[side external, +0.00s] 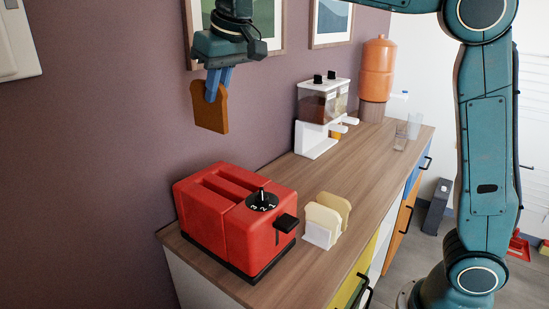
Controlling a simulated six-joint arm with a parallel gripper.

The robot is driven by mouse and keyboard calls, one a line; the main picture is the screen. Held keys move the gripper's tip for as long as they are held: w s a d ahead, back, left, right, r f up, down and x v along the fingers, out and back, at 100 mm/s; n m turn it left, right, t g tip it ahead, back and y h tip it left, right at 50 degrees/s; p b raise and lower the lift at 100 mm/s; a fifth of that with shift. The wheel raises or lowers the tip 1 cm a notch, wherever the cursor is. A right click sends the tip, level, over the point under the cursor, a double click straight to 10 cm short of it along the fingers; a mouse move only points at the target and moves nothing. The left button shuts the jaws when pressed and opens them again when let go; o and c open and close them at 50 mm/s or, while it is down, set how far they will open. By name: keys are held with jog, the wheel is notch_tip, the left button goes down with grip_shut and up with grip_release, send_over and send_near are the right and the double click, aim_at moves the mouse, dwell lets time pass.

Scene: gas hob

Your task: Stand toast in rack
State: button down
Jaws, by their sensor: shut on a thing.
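My gripper (213,92) is high over the counter at the upper left, its blue fingers shut on the top of a brown slice of toast (211,115). The toast hangs upright below the fingers, in the air above the toaster and clear of it. A small white rack (317,236) stands on the counter right of the toaster. Pale bread-coloured slices stand upright in it, a front one (323,219) and one behind (336,204). The rack's slots are mostly hidden by these slices.
A red toaster (222,238) with a black dial and lever stands at the counter's near left end. A drink dispenser (318,128), an orange container (379,68) and clear cups (413,126) stand farther back. The wooden counter (366,171) is bare between rack and dispenser.

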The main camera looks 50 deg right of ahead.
jog(key=shift+f, duration=0.1)
jog(key=shift+s+d+f+m+h, duration=0.15)
jog(key=shift+d+f+m+h, duration=0.15)
jog(key=shift+d+f+m, duration=0.3)
jog(key=m+g, duration=0.9)
jog(key=m, duration=2.6)
send_over(319, 196)
jog(key=s+a, duration=0.1)
jog(key=a, duration=0.1)
notch_tip(319, 196, down, 20)
jog(key=shift+s+a+f, duration=0.15)
jog(key=shift+f, duration=0.05)
jog(key=shift+f, duration=0.35)
jog(key=shift+f, duration=4.05)
